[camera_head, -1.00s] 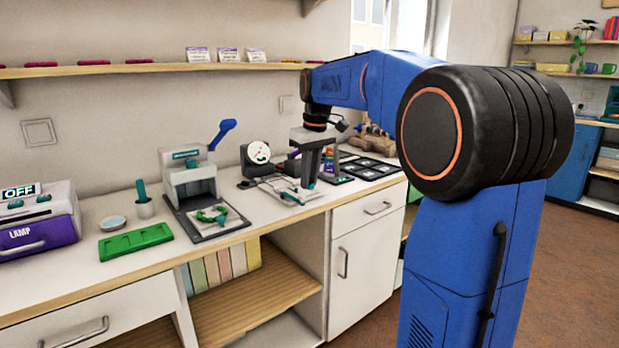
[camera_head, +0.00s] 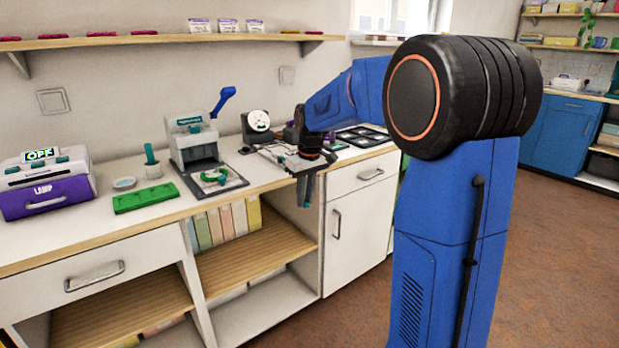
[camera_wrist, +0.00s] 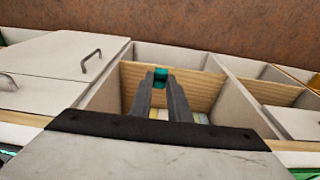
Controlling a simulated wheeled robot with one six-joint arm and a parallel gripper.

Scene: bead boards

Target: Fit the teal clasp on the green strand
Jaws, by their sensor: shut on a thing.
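My gripper (camera_head: 305,190) hangs just in front of the counter's front edge, pointing down. In the wrist view my gripper (camera_wrist: 161,84) is shut on a small teal piece, the teal clasp (camera_wrist: 161,74), which shows between the fingertips. A green strand (camera_head: 214,176) lies on a grey board under the white press (camera_head: 193,140) with a blue lever. Another board (camera_head: 272,152) lies on the counter behind my gripper; the arm hides part of it, and I cannot tell what lies on it.
A dial (camera_head: 258,121) stands behind the boards. Black trays (camera_head: 362,136) lie to the right. Open shelves are below the counter.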

